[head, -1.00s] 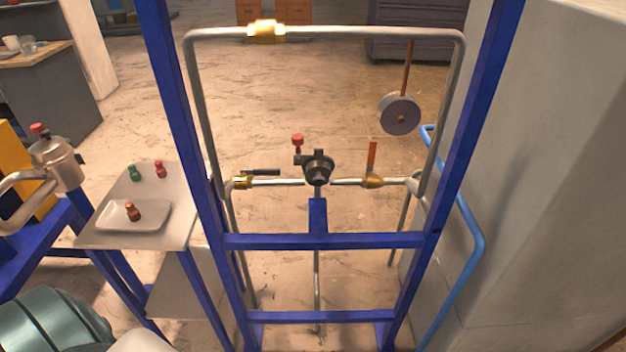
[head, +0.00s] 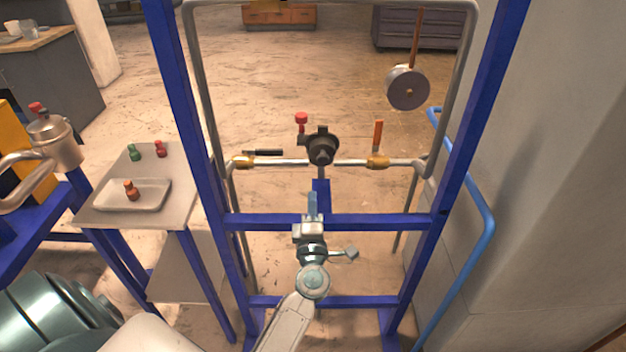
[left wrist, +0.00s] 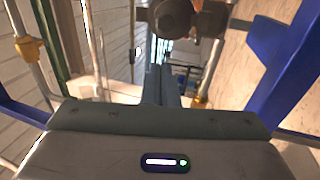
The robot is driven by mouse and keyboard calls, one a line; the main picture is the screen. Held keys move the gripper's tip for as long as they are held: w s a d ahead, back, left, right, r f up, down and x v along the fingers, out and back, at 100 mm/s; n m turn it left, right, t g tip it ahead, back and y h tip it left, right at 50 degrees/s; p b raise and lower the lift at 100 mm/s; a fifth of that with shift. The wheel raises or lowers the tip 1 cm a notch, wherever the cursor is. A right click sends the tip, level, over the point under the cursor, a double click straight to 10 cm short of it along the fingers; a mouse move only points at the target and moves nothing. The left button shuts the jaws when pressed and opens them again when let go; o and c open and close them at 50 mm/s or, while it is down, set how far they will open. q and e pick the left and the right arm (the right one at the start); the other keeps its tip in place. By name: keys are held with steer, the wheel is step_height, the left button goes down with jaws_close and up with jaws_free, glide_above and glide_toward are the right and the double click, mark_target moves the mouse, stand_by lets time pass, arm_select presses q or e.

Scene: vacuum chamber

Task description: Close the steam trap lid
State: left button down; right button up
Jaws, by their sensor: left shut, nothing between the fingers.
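The steam trap (head: 322,148) is a dark round body on the horizontal steel pipe, in the middle of the blue frame. In the left wrist view its dark round parts (left wrist: 175,18) show at the top edge, partly cut off. I cannot make out clearly how its lid stands. My left gripper (head: 312,197) is below the trap in the head view, pointing up towards it and apart from it. In the left wrist view its fingers (left wrist: 162,85) are together with nothing between them. My right gripper is in neither view.
A red-knobbed valve (head: 301,120) stands by the trap. A black-handled valve (head: 243,162) and an orange-handled valve (head: 377,160) flank it. Blue frame bars (head: 270,222) cross below. A side table (head: 190,215) holds a tray (head: 165,196) and small bottles.

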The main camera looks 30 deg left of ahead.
mark_target(313, 150)
arm_select(q)
steer(key=p+x, duration=0.3)
steer(key=x, duration=0.9)
steer(key=shift+w, duration=0.1)
steer(key=shift+w+a+r+p, duration=0.1)
steer(key=shift+w+a+p, duration=0.15)
steer(key=shift+w+p, duration=0.05)
steer(key=shift+w+a, duration=0.1)
steer(key=shift+w, duration=0.1)
